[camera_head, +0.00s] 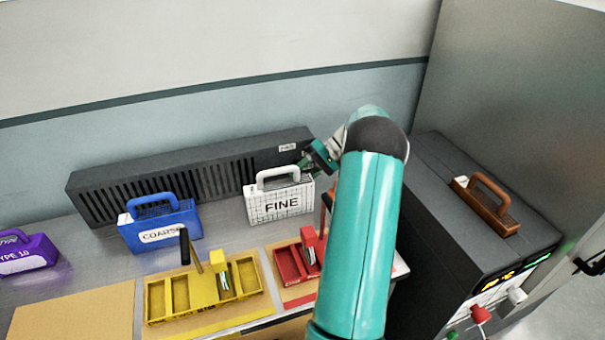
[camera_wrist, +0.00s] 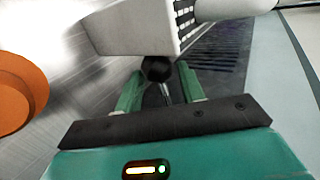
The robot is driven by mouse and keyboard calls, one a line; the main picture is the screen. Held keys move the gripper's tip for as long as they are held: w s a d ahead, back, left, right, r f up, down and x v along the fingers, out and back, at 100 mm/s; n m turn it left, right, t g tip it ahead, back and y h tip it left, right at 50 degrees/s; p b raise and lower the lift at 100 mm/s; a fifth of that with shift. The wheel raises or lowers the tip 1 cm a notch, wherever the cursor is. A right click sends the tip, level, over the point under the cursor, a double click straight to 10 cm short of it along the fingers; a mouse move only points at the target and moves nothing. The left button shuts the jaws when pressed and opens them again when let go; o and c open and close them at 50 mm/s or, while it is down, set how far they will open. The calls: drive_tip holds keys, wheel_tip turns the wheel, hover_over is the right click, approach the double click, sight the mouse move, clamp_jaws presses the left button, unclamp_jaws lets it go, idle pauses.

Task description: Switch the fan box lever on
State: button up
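The fan box (camera_head: 160,183) is a long dark grey slatted box against the back wall, with a small white label near its right end. My gripper (camera_head: 312,160) is at that right end, behind the white FINE module; my teal arm hides part of the area. In the wrist view my gripper (camera_wrist: 160,80) has its two teal fingers apart. A dark round knob (camera_wrist: 158,68), possibly the lever's end, shows between or just beyond the fingertips. I cannot tell whether they touch it. The rest of the lever is not clearly visible.
The white FINE module (camera_head: 282,203) stands close to my gripper; its body also shows in the wrist view (camera_wrist: 135,28). A blue COARSE module (camera_head: 160,222), a purple module (camera_head: 28,253) and a yellow tray (camera_head: 155,300) are left. A dark cabinet (camera_head: 440,220) stands right.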

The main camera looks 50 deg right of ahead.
drive_tip(key=shift+s+r, duration=0.25)
drive_tip(key=shift+r, duration=0.1)
drive_tip(key=shift+d+r, duration=0.1)
drive_tip(key=shift+d, duration=0.35)
drive_tip(key=v, duration=1.2)
drive_tip(key=shift+d, duration=0.25)
